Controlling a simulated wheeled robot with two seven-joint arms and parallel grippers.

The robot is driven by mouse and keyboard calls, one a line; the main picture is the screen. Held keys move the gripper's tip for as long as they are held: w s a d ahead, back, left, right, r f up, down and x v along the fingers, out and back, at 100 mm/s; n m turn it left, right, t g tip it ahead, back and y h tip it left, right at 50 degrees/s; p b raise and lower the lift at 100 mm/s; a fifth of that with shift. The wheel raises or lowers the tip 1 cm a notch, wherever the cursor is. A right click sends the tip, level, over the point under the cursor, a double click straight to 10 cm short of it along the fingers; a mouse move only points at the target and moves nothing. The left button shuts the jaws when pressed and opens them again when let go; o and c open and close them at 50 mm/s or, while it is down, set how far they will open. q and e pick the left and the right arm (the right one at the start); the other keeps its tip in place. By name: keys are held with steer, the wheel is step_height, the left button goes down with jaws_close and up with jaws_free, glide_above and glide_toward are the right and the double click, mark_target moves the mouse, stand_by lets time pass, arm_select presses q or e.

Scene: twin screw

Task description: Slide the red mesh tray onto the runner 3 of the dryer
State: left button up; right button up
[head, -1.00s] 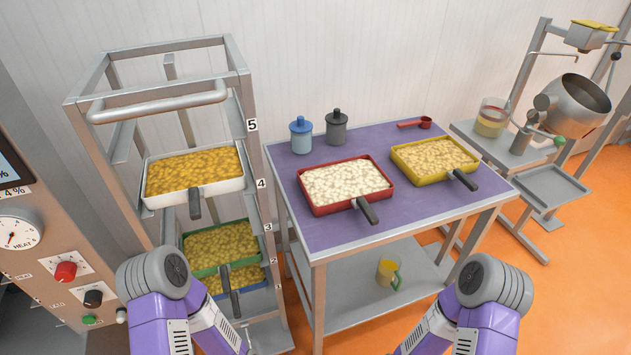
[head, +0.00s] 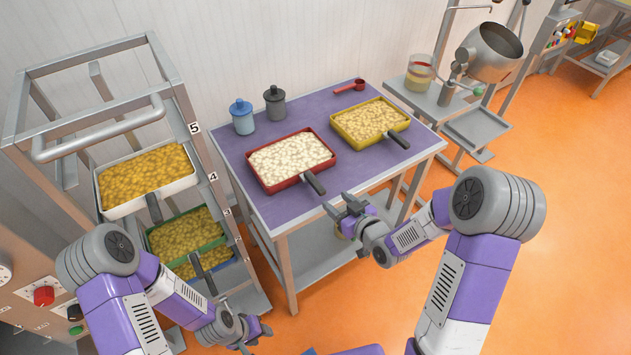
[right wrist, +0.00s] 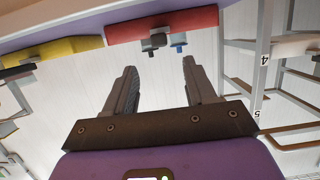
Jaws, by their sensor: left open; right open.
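The red mesh tray (head: 277,178), filled with pale pieces, lies on the purple table top, its dark handle (head: 315,183) over the front edge. My right gripper (head: 340,205) is open and empty, in front of and apart from that handle. In the right wrist view the red tray (right wrist: 185,24) and its handle end (right wrist: 155,42) appear beyond the open fingers (right wrist: 160,65). The dryer (head: 204,152) is the metal rack at left. A gap shows by label 3 (head: 227,212), between the white tray and the green tray. My left gripper (head: 256,336) is open and empty, low before the dryer.
The white tray (head: 120,207) sits near label 4, the green tray (head: 155,247) lower, another tray under it. A yellow tray (head: 350,140), two lidded jars (head: 242,118) and a red scoop (head: 350,86) stand on the table (head: 235,150).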

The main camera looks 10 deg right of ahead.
mark_target(315, 182)
steer(key=x, duration=0.6)
steer(key=shift+w+a+f, duration=0.15)
steer(key=shift+w+f, duration=0.05)
steer(key=b+x, duration=0.3)
steer(key=x, duration=0.1)
steer(key=shift+w+f, duration=0.1)
steer(key=shift+f, duration=0.1)
steer(key=shift+b+x, duration=0.5)
steer(key=shift+x, duration=0.3)
steer(key=shift+r, duration=0.15)
steer(key=c, duration=0.6)
steer(key=shift+c, duration=0.2)
jaws_close()
